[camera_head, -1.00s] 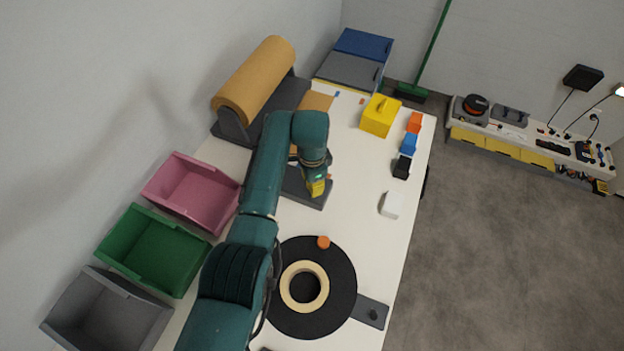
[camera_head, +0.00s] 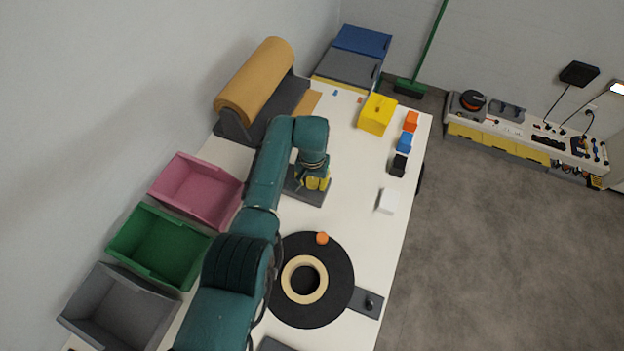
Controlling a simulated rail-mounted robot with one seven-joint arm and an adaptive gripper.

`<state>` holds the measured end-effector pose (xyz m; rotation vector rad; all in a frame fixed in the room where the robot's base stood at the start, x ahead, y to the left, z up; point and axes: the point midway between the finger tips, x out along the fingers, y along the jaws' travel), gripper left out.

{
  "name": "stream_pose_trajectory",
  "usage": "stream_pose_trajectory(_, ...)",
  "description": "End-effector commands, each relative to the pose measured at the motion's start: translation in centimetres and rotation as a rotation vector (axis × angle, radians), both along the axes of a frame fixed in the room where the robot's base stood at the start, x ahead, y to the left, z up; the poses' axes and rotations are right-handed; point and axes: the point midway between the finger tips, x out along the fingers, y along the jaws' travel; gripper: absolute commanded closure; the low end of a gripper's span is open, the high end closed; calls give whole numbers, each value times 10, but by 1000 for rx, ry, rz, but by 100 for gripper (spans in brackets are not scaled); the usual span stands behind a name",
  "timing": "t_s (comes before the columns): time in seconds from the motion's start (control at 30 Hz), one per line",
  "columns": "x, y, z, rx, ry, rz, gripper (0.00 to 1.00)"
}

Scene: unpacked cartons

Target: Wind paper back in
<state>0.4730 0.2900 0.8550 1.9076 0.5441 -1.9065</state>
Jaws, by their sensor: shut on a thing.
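The brown paper roll (camera_head: 257,78) lies in a dark grey holder (camera_head: 285,108) at the back left of the white table. A short strip of brown paper (camera_head: 308,103) shows beside the holder's right side. My gripper (camera_head: 316,184) points down at a dark grey plate (camera_head: 303,194) in front of the holder. Yellow parts show at its fingers. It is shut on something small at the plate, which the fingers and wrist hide. My arm covers part of the holder's front and the plate's left side.
A black disc (camera_head: 337,264) with a tan ring (camera_head: 290,283) and an orange knob (camera_head: 322,238) lies in front. Pink (camera_head: 200,190), green (camera_head: 155,245) and grey (camera_head: 120,305) bins line the left. A yellow box (camera_head: 377,115) and small blocks stand right.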

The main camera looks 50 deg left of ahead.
Motion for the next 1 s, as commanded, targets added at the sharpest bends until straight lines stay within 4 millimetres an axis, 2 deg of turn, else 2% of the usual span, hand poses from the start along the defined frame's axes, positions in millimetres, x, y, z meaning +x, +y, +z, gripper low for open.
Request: stream_pose_trajectory(1.0, 1, -3, -4, -1, 6, 941, 97)
